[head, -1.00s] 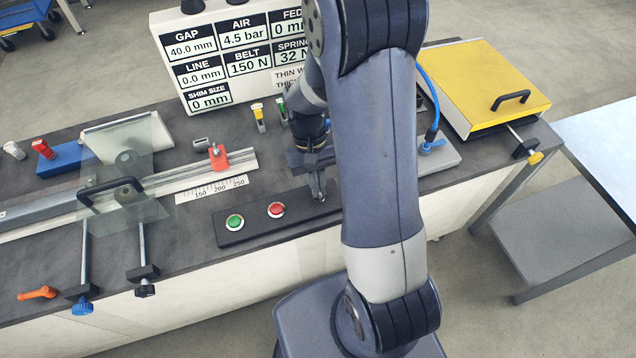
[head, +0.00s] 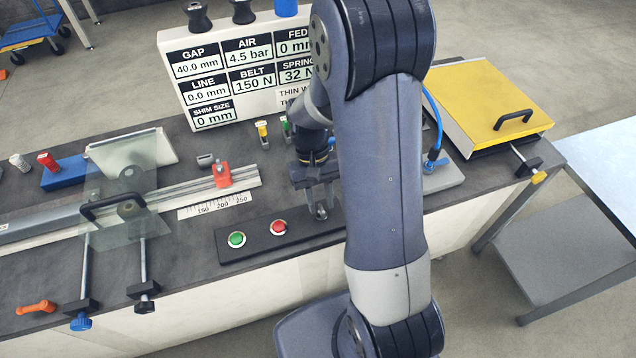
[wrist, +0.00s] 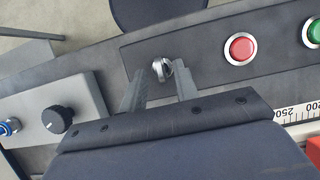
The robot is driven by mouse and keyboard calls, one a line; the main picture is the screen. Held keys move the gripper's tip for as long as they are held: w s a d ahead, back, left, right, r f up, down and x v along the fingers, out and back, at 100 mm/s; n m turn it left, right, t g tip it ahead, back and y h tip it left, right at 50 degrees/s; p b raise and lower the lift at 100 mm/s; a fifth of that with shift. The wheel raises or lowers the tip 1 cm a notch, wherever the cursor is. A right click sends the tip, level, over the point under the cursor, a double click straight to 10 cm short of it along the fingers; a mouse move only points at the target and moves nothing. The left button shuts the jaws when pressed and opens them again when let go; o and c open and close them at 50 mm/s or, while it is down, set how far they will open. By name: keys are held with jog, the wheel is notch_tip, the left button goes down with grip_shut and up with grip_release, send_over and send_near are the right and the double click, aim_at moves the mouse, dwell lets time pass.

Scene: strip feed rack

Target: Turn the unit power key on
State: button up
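The power key (wrist: 162,69) is a small silver key switch on the dark button panel (wrist: 200,60), right of the red button (head: 279,228) in the head view. It also shows in the head view (head: 320,213), just below my gripper. My gripper (wrist: 160,68) is open, its fingers pointing down at the panel. In the wrist view the key lies between the two fingertips, with a gap on each side. I cannot tell how far the tips reach down beside it. The key's turn position is too small to read.
The green button (head: 237,240) is left of the red one. A grey block with a black knob (wrist: 57,119) and blue fitting stands beside the panel. A red clamp (head: 221,175) sits on the rail behind. A display board (head: 230,80) stands at the back.

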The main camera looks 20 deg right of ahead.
jog(key=v, duration=0.9)
jog(key=shift+r+b, duration=0.3)
jog(key=shift+r, duration=0.1)
jog(key=shift+w, duration=0.1)
jog(key=x, duration=1.1)
jog(key=shift+w+p, duration=0.1)
jog(key=shift+p, duration=0.3)
